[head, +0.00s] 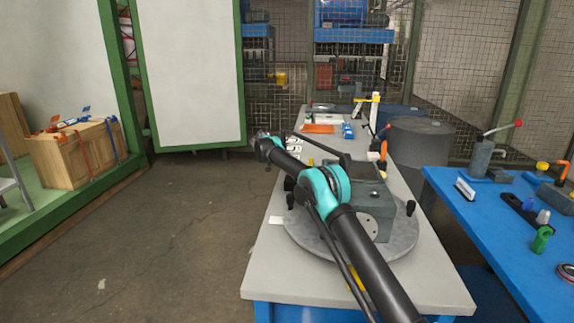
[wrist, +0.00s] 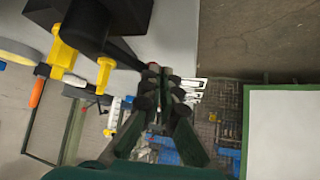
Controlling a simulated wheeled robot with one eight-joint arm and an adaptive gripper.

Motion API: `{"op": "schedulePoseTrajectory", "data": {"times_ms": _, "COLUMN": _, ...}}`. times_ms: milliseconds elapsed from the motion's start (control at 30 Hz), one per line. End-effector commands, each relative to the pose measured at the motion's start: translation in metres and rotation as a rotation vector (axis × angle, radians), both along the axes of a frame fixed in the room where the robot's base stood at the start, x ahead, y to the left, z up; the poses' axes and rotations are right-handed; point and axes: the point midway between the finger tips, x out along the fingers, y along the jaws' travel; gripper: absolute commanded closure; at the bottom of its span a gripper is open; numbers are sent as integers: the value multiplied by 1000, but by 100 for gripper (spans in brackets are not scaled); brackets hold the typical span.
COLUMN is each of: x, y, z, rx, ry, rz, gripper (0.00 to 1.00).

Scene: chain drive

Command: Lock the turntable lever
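The turntable is a round grey plate (head: 302,232) on the near part of the light grey bench, with a grey block (head: 377,217) standing on it. Black-knobbed handles stand at its edge, one at the right (head: 410,208) and one at the left (head: 289,184). I cannot tell which is the turntable lever or whether it is locked; my arm covers part of the plate. My gripper (head: 265,143) is beyond and left of the turntable, raised near the bench's left edge. In the wrist view its fingers (wrist: 161,80) are together and hold nothing visible.
A blue bench (head: 450,200) with levers and small parts is at the right. The grey bench top (head: 437,287) has an orange piece (head: 318,128) and blue parts farther back. A dark block with yellow pieces (wrist: 62,55) shows in the wrist view. Open floor (head: 190,230) lies left.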

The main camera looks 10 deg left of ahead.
Motion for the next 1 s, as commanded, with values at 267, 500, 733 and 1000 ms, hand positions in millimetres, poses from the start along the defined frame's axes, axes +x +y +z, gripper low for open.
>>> {"op": "schedulePoseTrajectory", "data": {"times_ms": 267, "x": 3, "y": -2, "z": -1, "rx": 1, "ry": 0, "rz": 11, "gripper": 100}}
{"op": "schedulePoseTrajectory", "data": {"times_ms": 500, "x": 8, "y": -10, "z": 0, "rx": 1, "ry": 0, "rz": 11, "gripper": 100}}
{"op": "schedulePoseTrajectory", "data": {"times_ms": 733, "x": 11, "y": -13, "z": 0, "rx": 1, "ry": 0, "rz": 11, "gripper": 100}}
{"op": "schedulePoseTrajectory", "data": {"times_ms": 1000, "x": 11, "y": -14, "z": 0, "rx": 1, "ry": 0, "rz": 11, "gripper": 100}}
